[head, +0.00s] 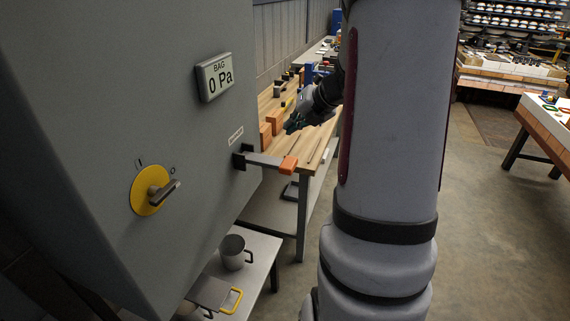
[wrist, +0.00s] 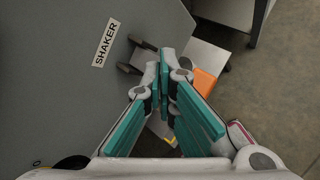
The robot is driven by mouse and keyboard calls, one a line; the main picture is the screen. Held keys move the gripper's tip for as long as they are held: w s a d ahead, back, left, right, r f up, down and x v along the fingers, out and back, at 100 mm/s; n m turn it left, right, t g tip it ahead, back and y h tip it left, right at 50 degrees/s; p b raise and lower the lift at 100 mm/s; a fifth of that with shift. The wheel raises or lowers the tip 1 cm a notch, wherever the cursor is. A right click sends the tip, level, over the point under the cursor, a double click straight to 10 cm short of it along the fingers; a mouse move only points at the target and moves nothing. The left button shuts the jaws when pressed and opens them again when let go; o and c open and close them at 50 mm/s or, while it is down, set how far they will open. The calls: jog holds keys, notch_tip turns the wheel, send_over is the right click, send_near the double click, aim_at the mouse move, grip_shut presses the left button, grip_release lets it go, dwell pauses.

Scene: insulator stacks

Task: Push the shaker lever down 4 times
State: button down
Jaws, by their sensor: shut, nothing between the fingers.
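The shaker lever (head: 264,159) is a grey bar with an orange end (head: 289,165). It sticks out roughly level from a dark slot in the side of the large grey cabinet (head: 100,90). In the wrist view, the orange end (wrist: 203,83) shows just right of my fingers, and the SHAKER label (wrist: 105,42) is on the panel to the left. My gripper (head: 291,126) is shut and empty, and appears above the lever in the head view. In the wrist view, my closed fingers (wrist: 164,68) cover part of the bar. A gap to the lever cannot be judged.
A display (head: 214,77) on the cabinet reads BAG 0 Pa. A yellow dial with a handle (head: 150,190) is lower left. A wooden workbench (head: 318,150) with blocks stands behind the lever. A grey mug (head: 233,251) stands on a low table below.

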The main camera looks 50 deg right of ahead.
jog(key=b, duration=0.6)
send_over(291, 161)
jog(key=shift+w+f, duration=0.15)
jog(key=shift+f, duration=3.6)
jog(key=shift+f, duration=0.1)
jog(key=shift+f, duration=0.35)
